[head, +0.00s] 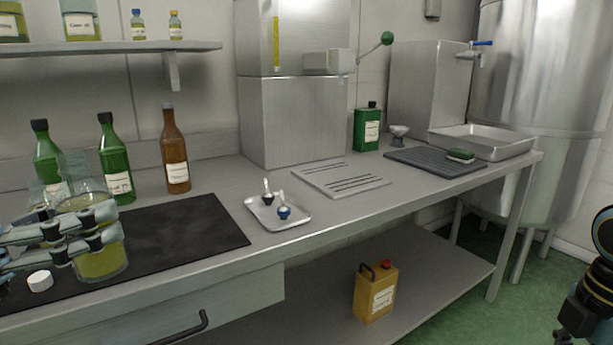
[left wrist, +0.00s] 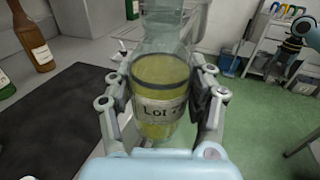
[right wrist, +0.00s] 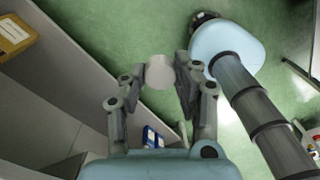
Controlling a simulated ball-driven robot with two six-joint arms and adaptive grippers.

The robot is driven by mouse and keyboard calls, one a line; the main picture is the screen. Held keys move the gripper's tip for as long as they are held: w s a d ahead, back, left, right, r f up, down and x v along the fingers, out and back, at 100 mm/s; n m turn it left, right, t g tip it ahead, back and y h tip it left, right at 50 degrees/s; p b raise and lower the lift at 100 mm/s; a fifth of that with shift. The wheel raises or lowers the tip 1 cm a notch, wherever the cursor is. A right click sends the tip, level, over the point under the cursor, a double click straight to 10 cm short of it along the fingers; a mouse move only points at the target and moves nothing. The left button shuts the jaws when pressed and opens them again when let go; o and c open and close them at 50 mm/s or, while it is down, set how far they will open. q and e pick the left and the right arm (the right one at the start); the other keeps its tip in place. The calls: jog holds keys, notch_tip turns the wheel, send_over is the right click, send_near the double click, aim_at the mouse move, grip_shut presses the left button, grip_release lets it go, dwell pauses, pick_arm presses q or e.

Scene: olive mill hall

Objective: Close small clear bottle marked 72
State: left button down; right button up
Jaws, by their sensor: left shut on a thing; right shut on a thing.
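The small clear bottle (head: 101,264) holds yellow-green liquid. In the left wrist view the bottle (left wrist: 158,72) has a label reading "Lot 7", the rest hidden by curvature. Its clear upper part shows no cap. My left gripper (head: 80,240) is shut around its body; its fingers also show in the left wrist view (left wrist: 162,95). I cannot tell whether the bottle touches the counter. My right gripper (right wrist: 160,80) is shut on a round whitish cap (right wrist: 160,72), away from the bottle and with floor behind it.
A white cap (head: 40,281) lies on the dark mat (head: 190,238). Green bottles (head: 115,165) and a brown bottle (head: 174,150) stand behind. A small tray (head: 262,222) with two stoppers lies right of the mat. A yellow canister (head: 375,292) stands on the lower shelf.

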pick_arm(q)
jog(key=shift+w+f, duration=0.1)
jog(key=shift+f, duration=0.05)
jog(key=shift+d+y, duration=0.25)
jog(key=shift+y, duration=0.05)
jog(key=shift+d+n+t, duration=0.15)
jog(key=shift+n+t, duration=0.15)
jog(key=shift+w+d+r+n+t+y, duration=0.1)
jog(key=shift+d+r+n+t+y, duration=0.2)
jog(key=shift+d+y, duration=0.35)
jog(key=shift+w+d+r+n+t+y, duration=0.15)
jog(key=shift+d+n+t+y, duration=0.2)
jog(key=shift+d, duration=0.5)
jog(key=shift+s, duration=0.1)
jog(key=w+d+f+m+g+h, duration=0.2)
jog(key=d+m+g+h, duration=0.6)
jog(key=d, duration=0.7)
jog(key=shift+g, duration=0.75)
